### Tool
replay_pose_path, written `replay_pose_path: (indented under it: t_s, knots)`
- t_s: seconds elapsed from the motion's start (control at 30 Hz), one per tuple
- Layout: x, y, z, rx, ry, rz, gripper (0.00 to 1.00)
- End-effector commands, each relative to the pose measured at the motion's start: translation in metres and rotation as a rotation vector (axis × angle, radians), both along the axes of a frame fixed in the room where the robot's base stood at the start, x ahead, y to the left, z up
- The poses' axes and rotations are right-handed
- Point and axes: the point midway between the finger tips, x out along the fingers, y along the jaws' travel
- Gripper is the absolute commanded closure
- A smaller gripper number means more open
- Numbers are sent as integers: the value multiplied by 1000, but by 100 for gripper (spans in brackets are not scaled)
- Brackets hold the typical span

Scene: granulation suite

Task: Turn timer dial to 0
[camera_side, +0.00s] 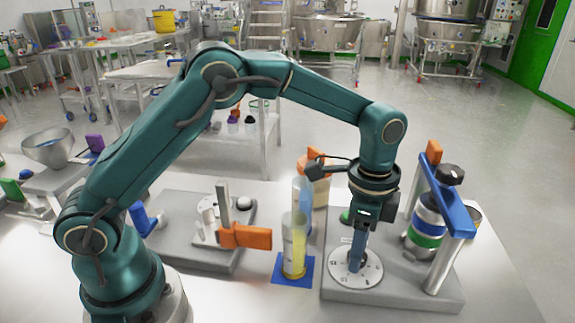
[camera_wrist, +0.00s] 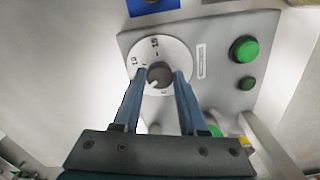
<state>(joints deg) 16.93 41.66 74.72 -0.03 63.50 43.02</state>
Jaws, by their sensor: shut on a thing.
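The timer dial is a round white plate (camera_side: 341,274) with dark marks and a dark centre knob, on a grey panel. In the wrist view, the white plate (camera_wrist: 143,47) shows printed numbers near its edge, and the dark knob (camera_wrist: 160,75) has a pale pointer mark toward its lower left. My gripper (camera_side: 356,262) points straight down over the dial. In the wrist view, its blue fingers (camera_wrist: 160,76) are on both sides of the knob and shut on it. The fingers hide part of the plate, and the side view hides the knob.
A green button (camera_wrist: 243,49) and a smaller dark green one (camera_wrist: 246,83) sit on the panel (camera_side: 400,295). A blue-handled frame (camera_side: 452,205) with a banded container (camera_side: 427,222) stands to the right. A yellow-filled cylinder (camera_side: 294,245) stands close on the left.

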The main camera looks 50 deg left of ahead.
Motion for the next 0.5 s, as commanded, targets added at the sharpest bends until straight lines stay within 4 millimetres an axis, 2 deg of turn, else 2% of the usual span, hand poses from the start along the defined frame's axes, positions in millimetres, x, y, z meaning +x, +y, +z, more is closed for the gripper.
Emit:
replay_pose_path:
  t_s: [0.27, 0.5]
  knots:
    - [0, 0, 1, 0, 1, 66, 100]
    - [0, 0, 0, 0, 2, 234, 100]
